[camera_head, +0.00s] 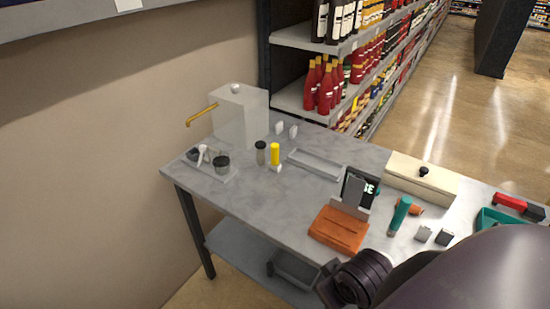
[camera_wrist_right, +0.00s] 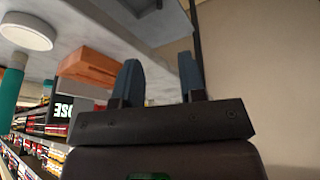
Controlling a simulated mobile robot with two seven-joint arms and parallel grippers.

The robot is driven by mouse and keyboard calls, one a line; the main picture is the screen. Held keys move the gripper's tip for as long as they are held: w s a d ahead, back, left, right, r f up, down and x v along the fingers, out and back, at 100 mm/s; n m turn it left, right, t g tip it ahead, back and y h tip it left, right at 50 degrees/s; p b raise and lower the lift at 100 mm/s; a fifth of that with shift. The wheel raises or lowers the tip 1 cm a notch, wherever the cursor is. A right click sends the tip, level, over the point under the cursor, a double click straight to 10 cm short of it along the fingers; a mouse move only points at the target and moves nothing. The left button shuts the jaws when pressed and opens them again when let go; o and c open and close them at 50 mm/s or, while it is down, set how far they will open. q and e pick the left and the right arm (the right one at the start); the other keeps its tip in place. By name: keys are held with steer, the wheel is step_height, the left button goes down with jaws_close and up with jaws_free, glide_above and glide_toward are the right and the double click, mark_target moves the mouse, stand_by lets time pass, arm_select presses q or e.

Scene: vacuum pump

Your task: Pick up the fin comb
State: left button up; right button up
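I cannot tell for certain which thing is the fin comb; no piece with clear comb teeth shows. Small tools lie at the right of the table: a teal cylinder (camera_head: 400,215), an orange piece (camera_head: 415,206) beside it, and two small grey blocks (camera_head: 423,233) (camera_head: 447,237). A red and black item (camera_head: 510,202) lies farther right. My right gripper (camera_wrist_right: 160,80) has its two dark fingers apart, with nothing between them. It is near the table's front edge, apart from the orange block (camera_wrist_right: 88,68). My left gripper is not in view.
My dark arm covers the lower right.

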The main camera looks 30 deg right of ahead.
steer(key=w+a+r+m+t+y, duration=0.1)
steer(key=w+m+t+y, duration=0.35)
steer(key=w, duration=0.75)
steer(key=w+r+m+t+y, duration=0.1)
steer(key=w+m+t, duration=0.4)
steer(key=w+m, duration=0.5)
steer(key=m+t+h+b, duration=0.2)
steer(key=m+h, duration=1.2)
steer(key=m, duration=1.3)
glide_toward(274, 144)
steer(key=x, duration=0.6)
steer(key=shift+d+f, duration=0.1)
steer(key=shift+f, duration=0.05)
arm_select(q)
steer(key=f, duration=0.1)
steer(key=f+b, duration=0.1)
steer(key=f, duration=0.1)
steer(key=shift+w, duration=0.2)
arm_select(e)
steer(key=x, duration=0.2)
steer(key=f+x, duration=0.1)
steer(key=x, duration=0.1)
steer(key=shift+w+d, duration=0.1)
steer(key=shift+w, duration=0.05)
steer(key=shift+w+d+r, duration=0.1)
steer(key=shift+w+d, duration=0.1)
steer(key=shift+w, duration=0.1)
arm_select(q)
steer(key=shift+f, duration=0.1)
